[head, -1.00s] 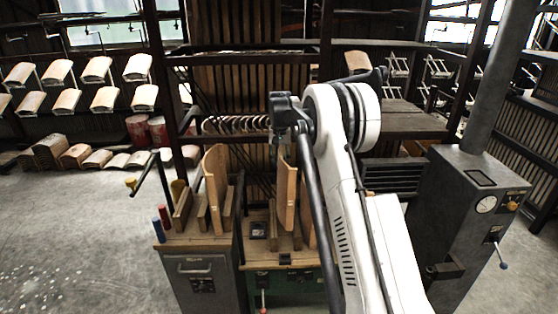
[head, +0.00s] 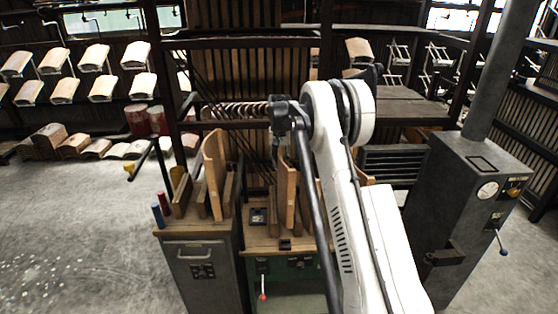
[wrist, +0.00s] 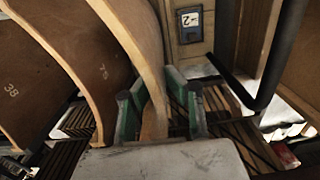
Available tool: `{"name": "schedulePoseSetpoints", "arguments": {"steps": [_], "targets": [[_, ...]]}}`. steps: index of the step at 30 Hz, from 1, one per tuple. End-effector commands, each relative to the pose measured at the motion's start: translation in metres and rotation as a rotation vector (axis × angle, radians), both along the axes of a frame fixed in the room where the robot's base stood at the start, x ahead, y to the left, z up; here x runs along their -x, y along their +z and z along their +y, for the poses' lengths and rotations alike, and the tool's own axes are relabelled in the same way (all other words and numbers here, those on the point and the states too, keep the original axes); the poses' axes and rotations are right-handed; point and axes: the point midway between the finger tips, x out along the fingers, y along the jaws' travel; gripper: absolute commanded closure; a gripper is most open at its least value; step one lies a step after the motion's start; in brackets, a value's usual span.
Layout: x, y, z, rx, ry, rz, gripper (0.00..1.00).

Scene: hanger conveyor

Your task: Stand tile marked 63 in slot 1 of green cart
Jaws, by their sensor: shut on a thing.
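My gripper (wrist: 160,112) is shut on a curved wooden tile (wrist: 143,40), with a green-padded finger on each side of its edge. The tile's number does not show. In the head view this tile (head: 287,195) hangs upright below my gripper, over the wooden top of the green cart (head: 276,279). I cannot tell whether its lower edge touches the cart. In the wrist view, a tile marked 38 (wrist: 20,75) and another with a number like 75 (wrist: 92,55) stand to the left. A small plate (wrist: 191,20) with what looks like a 2 shows beyond the held tile.
A grey cabinet (head: 196,277) with an upright tile (head: 214,175) between wooden blocks stands left of the green cart. A grey control post (head: 470,200) with a lever stands at right. Racks of tiles (head: 92,57) line the back.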

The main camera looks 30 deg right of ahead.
Motion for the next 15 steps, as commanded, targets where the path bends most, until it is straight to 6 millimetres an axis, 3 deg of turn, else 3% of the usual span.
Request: {"name": "schedulePoseSetpoints", "arguments": {"steps": [15], "targets": [[0.0,-0.035,0.0,0.0,0.0,0.0,1.0]]}}
